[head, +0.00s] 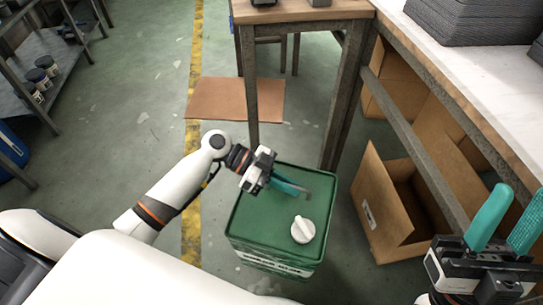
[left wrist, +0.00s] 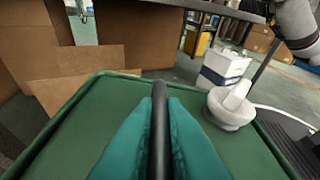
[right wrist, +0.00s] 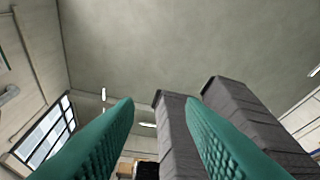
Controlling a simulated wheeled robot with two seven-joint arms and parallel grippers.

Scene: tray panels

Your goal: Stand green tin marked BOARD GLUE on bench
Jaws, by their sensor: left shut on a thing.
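The green tin (head: 262,215) is upright in the head view, low in front of me, with its lettered side partly visible below. It has a white cap (head: 303,230) and a dark bar handle on its lid. In the left wrist view the green lid (left wrist: 75,130) fills the lower part, with the white cap (left wrist: 232,105) at the right. My left gripper (head: 290,187) is shut on the black handle (left wrist: 160,130). Whether the tin touches the floor is hard to tell. My right gripper (head: 505,220) is open and empty beside the bench (head: 480,85) at the right.
Grey stacks (head: 470,22) stand on the bench's white top, with bare surface in front. An open cardboard box (head: 385,215) lies under the bench edge. A small wooden table (head: 300,10) stands behind the tin. Flat cardboard (head: 215,98) lies on the floor. A shelf (head: 50,75) stands at the left.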

